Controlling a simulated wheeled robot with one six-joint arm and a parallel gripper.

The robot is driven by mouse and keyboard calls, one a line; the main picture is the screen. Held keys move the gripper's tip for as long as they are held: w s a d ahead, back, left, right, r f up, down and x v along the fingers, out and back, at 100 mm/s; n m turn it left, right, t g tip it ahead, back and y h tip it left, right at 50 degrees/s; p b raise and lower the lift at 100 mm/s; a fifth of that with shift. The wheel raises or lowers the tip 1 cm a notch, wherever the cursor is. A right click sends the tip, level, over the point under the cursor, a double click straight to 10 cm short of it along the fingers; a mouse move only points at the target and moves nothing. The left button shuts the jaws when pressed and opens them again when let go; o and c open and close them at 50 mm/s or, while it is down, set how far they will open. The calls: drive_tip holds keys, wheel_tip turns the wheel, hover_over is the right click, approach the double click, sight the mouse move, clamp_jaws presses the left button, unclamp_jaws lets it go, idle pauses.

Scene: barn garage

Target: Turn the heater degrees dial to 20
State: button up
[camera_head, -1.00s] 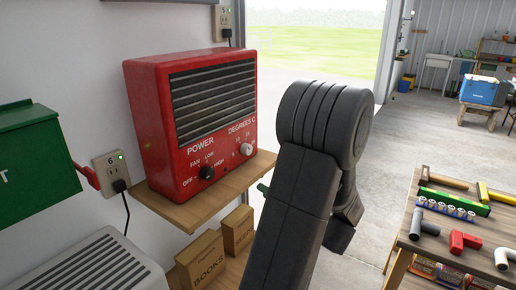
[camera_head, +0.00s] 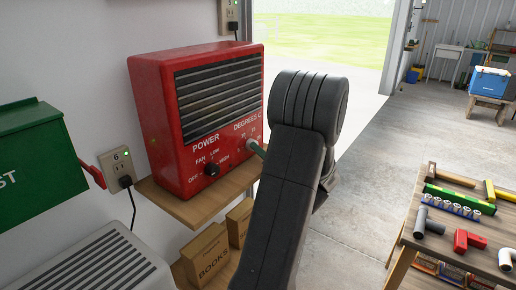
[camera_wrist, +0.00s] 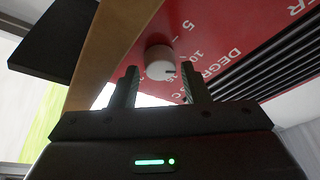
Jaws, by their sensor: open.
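The red heater (camera_head: 165,125) stands on a wooden shelf and has a "DEGREES C" scale on its front at the right. Its white degrees dial (camera_wrist: 159,62) shows clearly in the wrist view, with a dark pointer mark near its edge; I cannot tell the exact reading. The black power dial (camera_head: 211,169) sits to the left. My gripper (camera_wrist: 161,86) is open, its two fingers pointing at the heater's face on either side of the dial's near edge. Nothing is between the fingertips except the dial beyond. In the head view my arm hides most of the gripper.
The shelf (camera_head: 183,207) juts out under the heater, with book boxes (camera_head: 207,252) below. A green box (camera_head: 40,160) and an outlet (camera_head: 117,163) are on the left. A tool table (camera_head: 405,270) stands at the right, with open floor between.

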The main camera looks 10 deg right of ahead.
drive_tip(key=shift+w+a+r, duration=0.15)
drive_tip(key=shift+w+a, duration=0.2)
drive_tip(key=shift+w, duration=0.2)
drive_tip(key=c, duration=0.7)
